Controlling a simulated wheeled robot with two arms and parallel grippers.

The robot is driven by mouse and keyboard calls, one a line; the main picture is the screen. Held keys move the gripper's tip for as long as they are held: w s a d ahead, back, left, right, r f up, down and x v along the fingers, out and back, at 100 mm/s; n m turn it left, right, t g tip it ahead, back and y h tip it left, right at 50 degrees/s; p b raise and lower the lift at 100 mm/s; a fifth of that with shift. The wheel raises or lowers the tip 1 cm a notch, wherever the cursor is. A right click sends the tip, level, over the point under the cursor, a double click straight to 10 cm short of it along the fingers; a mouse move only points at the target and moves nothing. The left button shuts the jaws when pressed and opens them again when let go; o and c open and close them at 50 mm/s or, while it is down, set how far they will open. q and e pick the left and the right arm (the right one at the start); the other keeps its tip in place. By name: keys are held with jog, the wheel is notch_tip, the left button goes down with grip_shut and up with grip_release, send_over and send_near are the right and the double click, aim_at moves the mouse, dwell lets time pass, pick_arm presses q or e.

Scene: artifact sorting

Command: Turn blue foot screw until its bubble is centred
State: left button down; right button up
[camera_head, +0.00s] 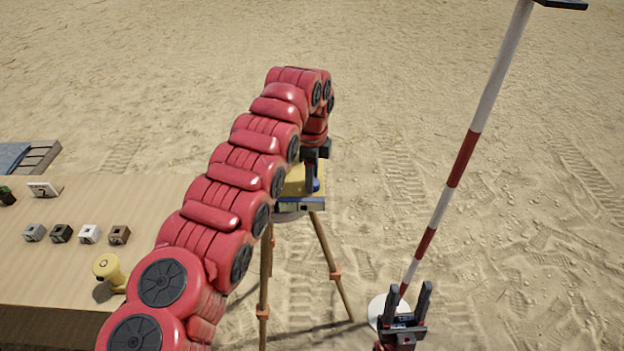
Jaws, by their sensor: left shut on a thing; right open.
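My red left arm reaches across the middle of the head view. My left gripper (312,178) points down over the yellow instrument (293,183) on the tripod and is shut on the blue foot screw (317,186), of which only a small part shows. The arm hides much of the instrument. The bubble cannot be made out. The tripod (329,250) stands on the sand with its wooden legs spread. My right gripper (408,302) is open and empty at the bottom, pointing up in the picture, in front of the striped pole's white base.
A red and white pole (457,172) leans up to the right from a white round base (377,312). A wooden table (60,275) at left holds several small cubes (89,234), a yellow object (108,268) and a number card (44,189). Sand at right is open.

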pick_arm(q)
jog(key=shift+r+m, duration=0.1)
jog(key=shift+m, duration=1.9)
jog(key=shift+c, duration=2.1)
grip_release()
